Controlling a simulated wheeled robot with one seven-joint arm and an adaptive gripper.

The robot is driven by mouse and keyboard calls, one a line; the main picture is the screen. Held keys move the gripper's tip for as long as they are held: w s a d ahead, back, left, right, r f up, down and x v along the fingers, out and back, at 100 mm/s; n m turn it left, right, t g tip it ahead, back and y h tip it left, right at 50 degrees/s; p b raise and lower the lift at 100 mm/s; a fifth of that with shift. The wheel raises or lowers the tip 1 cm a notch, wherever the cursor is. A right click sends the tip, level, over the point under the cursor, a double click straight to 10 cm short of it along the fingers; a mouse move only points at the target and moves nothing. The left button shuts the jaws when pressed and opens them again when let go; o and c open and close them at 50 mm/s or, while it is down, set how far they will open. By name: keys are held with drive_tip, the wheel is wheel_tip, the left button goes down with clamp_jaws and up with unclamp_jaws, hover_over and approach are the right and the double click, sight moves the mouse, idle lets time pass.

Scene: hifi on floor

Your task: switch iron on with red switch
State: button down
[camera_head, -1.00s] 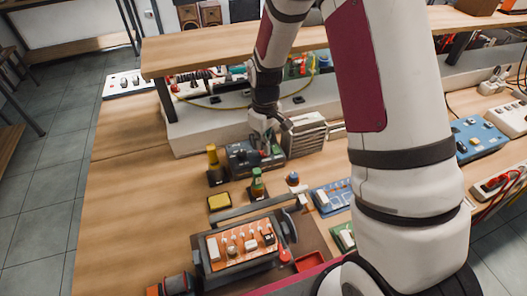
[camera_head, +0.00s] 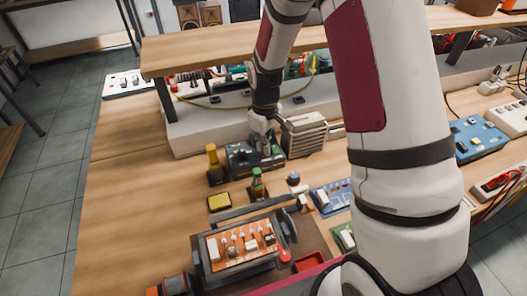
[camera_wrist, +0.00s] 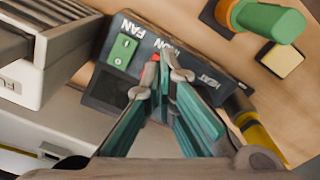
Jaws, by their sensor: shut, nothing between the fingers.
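A dark station (camera_head: 238,153) stands on the bench beside a beige vented box. In the wrist view its panel (camera_wrist: 112,88) carries the labels FAN, HEAT and one partly hidden label ending in "ON". A green rocker switch (camera_wrist: 123,50) sits beside FAN. A small piece of the red switch (camera_wrist: 155,57) shows just past my gripper's fingertips. My gripper (camera_wrist: 162,80) is shut and empty over the panel, and it covers most of the red switch. I cannot tell whether the fingers touch it, or its position. In the head view my gripper (camera_head: 271,148) is at the station's right side.
The vented box (camera_head: 305,136) stands close right of my gripper. A yellow-topped bottle (camera_head: 213,160), a green bottle (camera_head: 257,185) and a yellow pad (camera_head: 219,202) are nearby. A circuit board holder (camera_head: 243,248) is in front. A shelf (camera_head: 215,52) runs above the back. The bench's left side is clear.

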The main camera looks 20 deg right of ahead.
drive_tip(key=shift+f+b, duration=0.35)
drive_tip(key=shift+f, duration=0.5)
idle(0.4)
drive_tip(key=shift+r+p, duration=1.35)
drive_tip(key=shift+r, duration=2.15)
drive_tip(key=shift+r, duration=0.2)
drive_tip(key=s+r+m+t, duration=0.1)
drive_tip(key=s+r, duration=0.4)
drive_tip(key=r, duration=0.5)
drive_tip(key=s+r+m+t, duration=0.2)
drive_tip(key=s+r, duration=0.3)
drive_tip(key=r, duration=0.4)
drive_tip(key=s+r+m+t, duration=0.1)
drive_tip(key=s+r, duration=0.2)
drive_tip(key=s, duration=0.5)
drive_tip(key=s+r+m+t, duration=0.1)
drive_tip(key=s+r, duration=0.3)
drive_tip(key=s, duration=0.4)
drive_tip(key=shift+r+m, duration=0.3)
drive_tip(key=shift+m, duration=0.2)
